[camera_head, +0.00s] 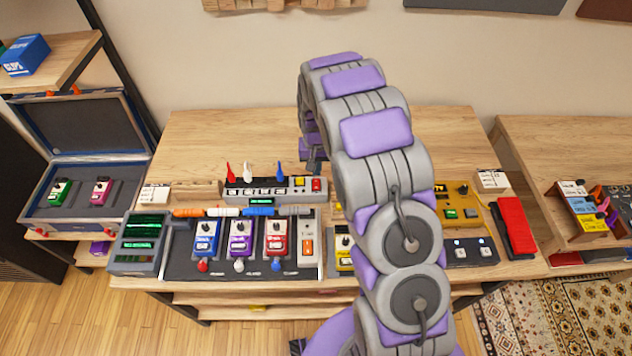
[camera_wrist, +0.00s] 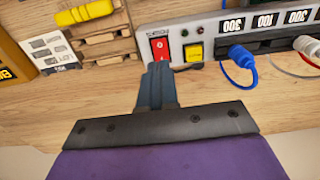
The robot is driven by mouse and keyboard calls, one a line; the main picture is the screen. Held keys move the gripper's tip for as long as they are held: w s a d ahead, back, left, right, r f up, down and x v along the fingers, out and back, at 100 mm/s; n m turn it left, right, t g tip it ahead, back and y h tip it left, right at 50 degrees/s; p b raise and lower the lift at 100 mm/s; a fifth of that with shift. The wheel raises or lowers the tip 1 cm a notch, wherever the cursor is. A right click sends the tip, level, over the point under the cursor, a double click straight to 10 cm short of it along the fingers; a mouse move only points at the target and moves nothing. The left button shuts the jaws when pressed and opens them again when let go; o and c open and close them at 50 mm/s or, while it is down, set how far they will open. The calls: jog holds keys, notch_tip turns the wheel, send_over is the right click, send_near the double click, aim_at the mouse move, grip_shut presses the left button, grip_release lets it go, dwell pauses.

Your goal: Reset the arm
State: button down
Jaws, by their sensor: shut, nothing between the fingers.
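My arm, in grey and purple segments, rises in front of the bench in the head view and curls over toward the back of the table. My gripper (camera_head: 314,165) is at its far end, partly hidden behind the arm. In the wrist view my gripper (camera_wrist: 158,75) shows its two dark fingers pressed together with nothing between them. The fingertips are close to the red switch (camera_wrist: 160,48) on the grey power strip (camera_wrist: 205,38); whether they touch it I cannot tell.
The wooden bench (camera_head: 240,128) carries a pedalboard with blue (camera_head: 206,238), purple (camera_head: 240,238) and red (camera_head: 275,238) pedals. An open case (camera_head: 85,160) stands at left and a red pedal (camera_head: 516,225) at right. The bench's back is mostly clear.

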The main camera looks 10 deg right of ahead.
jog(key=shift+r, duration=0.1)
dwell(0.4)
jog(key=s+r, duration=1.6)
jog(key=s, duration=0.1)
jog(key=s+r+n+g, duration=0.1)
jog(key=s+r, duration=0.2)
jog(key=s, duration=0.9)
jog(key=s+r+n, duration=0.1)
jog(key=s+r, duration=0.2)
jog(key=s, duration=0.9)
jog(key=shift+r+g, duration=0.15)
jog(key=shift+g, duration=0.25)
